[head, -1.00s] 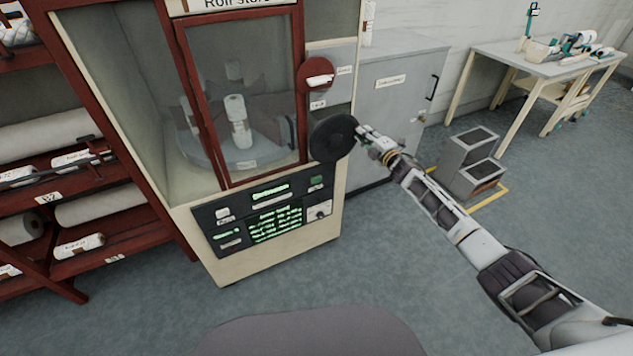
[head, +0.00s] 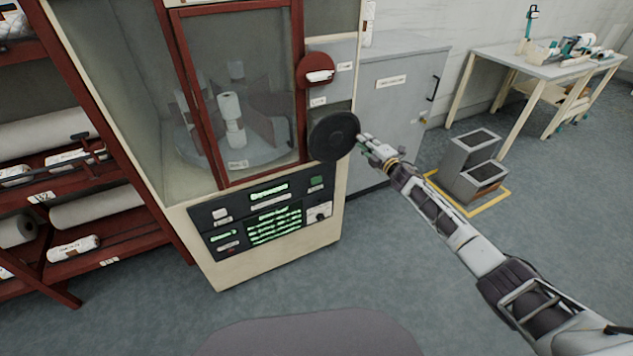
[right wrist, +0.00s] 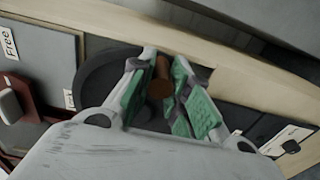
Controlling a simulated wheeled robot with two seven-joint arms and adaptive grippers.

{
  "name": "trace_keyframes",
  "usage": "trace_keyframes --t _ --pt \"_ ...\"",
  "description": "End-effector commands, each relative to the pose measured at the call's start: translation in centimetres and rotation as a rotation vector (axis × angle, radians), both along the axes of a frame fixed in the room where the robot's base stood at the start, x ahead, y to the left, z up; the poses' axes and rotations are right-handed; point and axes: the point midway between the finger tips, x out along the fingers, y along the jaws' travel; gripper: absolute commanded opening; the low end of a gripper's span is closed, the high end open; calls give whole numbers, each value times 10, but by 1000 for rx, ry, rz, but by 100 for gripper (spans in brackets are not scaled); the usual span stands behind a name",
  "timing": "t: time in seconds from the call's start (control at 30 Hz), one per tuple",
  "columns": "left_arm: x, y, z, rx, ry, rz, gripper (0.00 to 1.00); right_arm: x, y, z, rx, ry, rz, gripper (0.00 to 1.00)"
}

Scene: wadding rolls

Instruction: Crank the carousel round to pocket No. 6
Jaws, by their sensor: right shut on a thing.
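The carousel (head: 228,151) stands behind the glass door of the roll store cabinet, with a white roll (head: 231,118) upright in a pocket that faces the front. Its pocket label is too small to read. The dark round crank wheel (head: 333,136) is on the cabinet's right front, and it also shows in the right wrist view (right wrist: 97,82). My right gripper (head: 362,141) is at the wheel's right edge. In the right wrist view its green-padded fingers (right wrist: 163,98) are shut on the brown crank handle (right wrist: 160,80). My left gripper is not in view.
A control panel (head: 262,218) with lit green text is below the door. A red knob (head: 316,71) sits above the wheel. A grey cabinet (head: 398,100) and a stepped grey block (head: 471,165) stand to the right. The floor in front is clear.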

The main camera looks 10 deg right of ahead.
Motion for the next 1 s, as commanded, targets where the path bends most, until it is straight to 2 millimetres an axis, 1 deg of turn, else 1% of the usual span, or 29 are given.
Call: trace_keyframes --t 0.03,0.17,0.5,0.7,1.0 --pt "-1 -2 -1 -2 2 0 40 0 3 2 1 -4 4 5" --pt "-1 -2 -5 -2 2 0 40 0 5 -3 2 -3 5 5" --pt "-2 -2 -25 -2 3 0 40 -4 16 -28 3 -4 6 5" --pt "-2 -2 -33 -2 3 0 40 -5 21 -39 2 -7 7 5" --pt "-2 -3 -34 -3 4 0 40 -5 21 -39 3 -8 6 5"
